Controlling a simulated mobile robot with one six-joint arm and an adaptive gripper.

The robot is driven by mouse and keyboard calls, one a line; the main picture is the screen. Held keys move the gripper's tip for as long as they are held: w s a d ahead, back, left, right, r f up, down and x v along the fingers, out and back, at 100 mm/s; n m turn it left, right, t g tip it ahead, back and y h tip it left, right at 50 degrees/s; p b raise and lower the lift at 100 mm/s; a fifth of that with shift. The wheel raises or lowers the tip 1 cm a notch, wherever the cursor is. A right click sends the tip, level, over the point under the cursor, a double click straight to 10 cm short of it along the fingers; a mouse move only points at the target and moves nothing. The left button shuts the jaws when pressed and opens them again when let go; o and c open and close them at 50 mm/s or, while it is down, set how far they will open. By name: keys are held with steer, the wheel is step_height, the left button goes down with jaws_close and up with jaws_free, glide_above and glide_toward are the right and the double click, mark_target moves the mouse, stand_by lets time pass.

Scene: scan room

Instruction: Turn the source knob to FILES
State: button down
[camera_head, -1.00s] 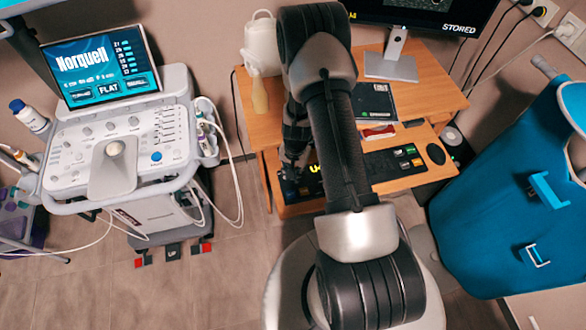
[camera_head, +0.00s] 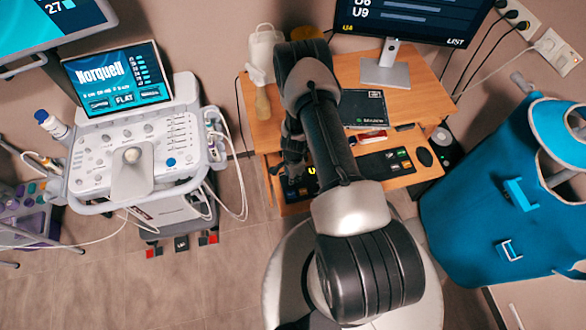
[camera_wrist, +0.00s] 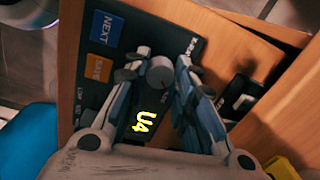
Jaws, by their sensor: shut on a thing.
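The source knob (camera_wrist: 161,73) is a small grey round knob on a black control panel (camera_wrist: 185,47) in the wrist view. My gripper (camera_wrist: 160,72) is shut on the knob, one finger on each side of it. A red mark shows near the knob's lower edge. Small labels beside the knob are partly covered or too small to read. A yellow "U4" (camera_wrist: 145,121) glows on the panel below the knob. In the head view my gripper (camera_head: 289,172) is at the desk's front left, and my arm hides most of the panel. The monitor (camera_head: 420,18) reads "LIST".
The panel carries a blue NEXT button (camera_wrist: 103,28) and an orange SAVE button (camera_wrist: 98,67). The wooden desk (camera_head: 425,85) holds a black case (camera_head: 363,108) and a mouse (camera_head: 424,157).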

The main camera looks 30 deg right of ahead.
steer(key=shift+m+p, duration=0.4)
steer(key=shift+p, duration=0.05)
steer(key=c, duration=1.3)
jaws_free()
steer(key=shift+r, duration=0.1)
step_height(320, 180, up, 12)
steer(key=shift+s, duration=0.3)
